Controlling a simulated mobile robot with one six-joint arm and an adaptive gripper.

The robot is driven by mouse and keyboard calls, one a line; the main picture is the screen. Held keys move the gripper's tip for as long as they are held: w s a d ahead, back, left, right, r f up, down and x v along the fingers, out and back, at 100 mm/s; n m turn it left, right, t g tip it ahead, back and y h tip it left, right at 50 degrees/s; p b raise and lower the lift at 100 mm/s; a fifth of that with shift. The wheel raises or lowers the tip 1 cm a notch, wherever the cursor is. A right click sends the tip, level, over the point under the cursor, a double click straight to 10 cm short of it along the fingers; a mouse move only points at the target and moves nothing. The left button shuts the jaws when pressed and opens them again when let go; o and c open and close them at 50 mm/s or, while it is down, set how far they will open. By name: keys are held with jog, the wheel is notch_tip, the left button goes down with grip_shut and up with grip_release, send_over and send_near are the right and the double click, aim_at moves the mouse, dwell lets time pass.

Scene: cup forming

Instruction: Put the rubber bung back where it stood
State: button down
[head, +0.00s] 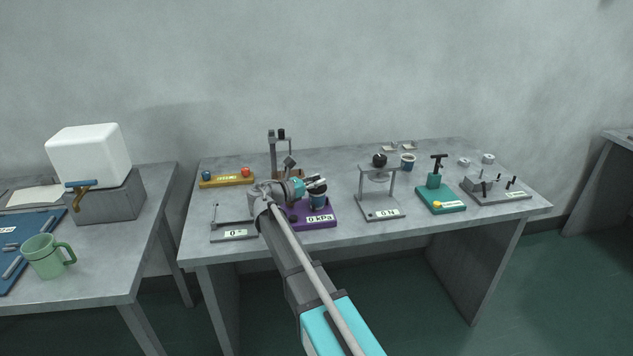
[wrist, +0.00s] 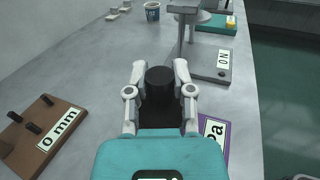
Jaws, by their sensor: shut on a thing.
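The rubber bung (wrist: 159,84) is a black cylinder in the wrist view, upright between my fingers. My gripper (wrist: 160,92) is shut on it from both sides. In the head view my gripper (head: 317,185) is over the purple device (head: 322,222) labelled 0 kPa. A dark blue cup (head: 318,202) shows just under my fingers there. Whether the bung touches the cup or device is hidden. In the wrist view part of the purple device (wrist: 213,140) shows to the right of my gripper.
Behind my gripper stands a brown-based post device (head: 273,150), labelled 0 mm in the wrist view (wrist: 45,135). To the right are a grey ring stand (head: 381,209) with a black ball on it, another blue cup (head: 407,162) and a green device (head: 440,203). A grey gauge (head: 233,234) is left.

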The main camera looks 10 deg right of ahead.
jog(key=shift+f, duration=0.15)
jog(key=shift+c, duration=2.4)
grip_release()
jog(key=shift+a, duration=0.1)
jog(key=v, duration=1.3)
jog(key=shift+a, duration=0.4)
